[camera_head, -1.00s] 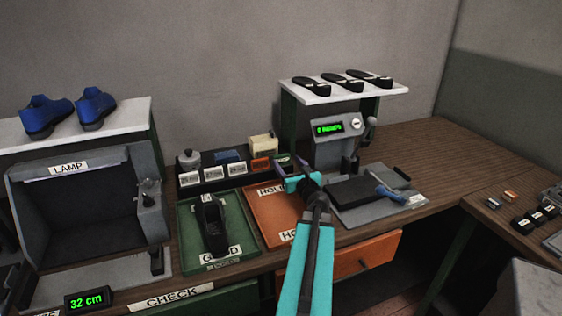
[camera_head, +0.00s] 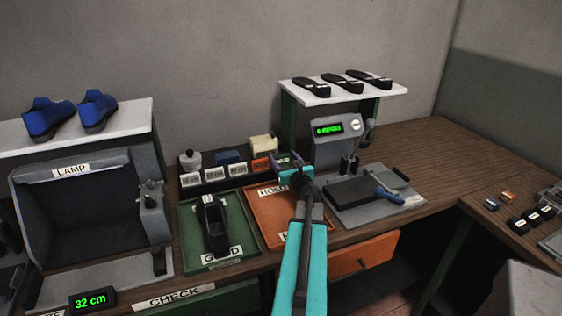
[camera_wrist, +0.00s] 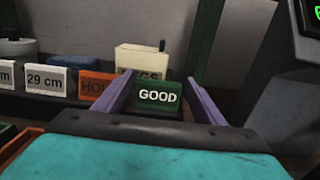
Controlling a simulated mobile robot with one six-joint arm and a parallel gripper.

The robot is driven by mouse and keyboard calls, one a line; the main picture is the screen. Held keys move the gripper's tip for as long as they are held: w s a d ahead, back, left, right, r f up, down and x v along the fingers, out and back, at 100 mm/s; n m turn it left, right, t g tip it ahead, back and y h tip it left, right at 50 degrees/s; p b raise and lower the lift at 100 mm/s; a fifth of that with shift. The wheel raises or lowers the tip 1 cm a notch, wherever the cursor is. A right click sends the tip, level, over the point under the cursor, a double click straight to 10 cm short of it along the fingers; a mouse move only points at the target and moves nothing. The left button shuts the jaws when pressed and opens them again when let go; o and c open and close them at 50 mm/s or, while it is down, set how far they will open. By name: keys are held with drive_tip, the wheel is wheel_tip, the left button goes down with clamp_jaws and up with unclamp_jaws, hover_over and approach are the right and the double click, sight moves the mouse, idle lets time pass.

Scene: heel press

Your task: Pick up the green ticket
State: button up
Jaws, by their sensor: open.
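The green ticket (camera_wrist: 158,97), marked GOOD in white, stands upright in the wrist view. It sits between the two purple fingers of my gripper (camera_head: 290,160). The fingers are spread to its left and right, and I see a gap on each side of it, so it is not gripped. In the head view my gripper is at the right end of the ticket rack, and the ticket cannot be made out behind it.
An orange ticket (camera_wrist: 97,88) and a white 29 cm ticket (camera_wrist: 48,79) stand to the left. A cream box (camera_wrist: 142,60) is just behind. In the head view, the green tray (camera_head: 245,238) holds a black shoe part; the press (camera_head: 335,150) stands to the right.

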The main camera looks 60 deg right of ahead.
idle(0.3)
drive_tip(key=c, duration=0.8)
drive_tip(key=shift+r, duration=0.15)
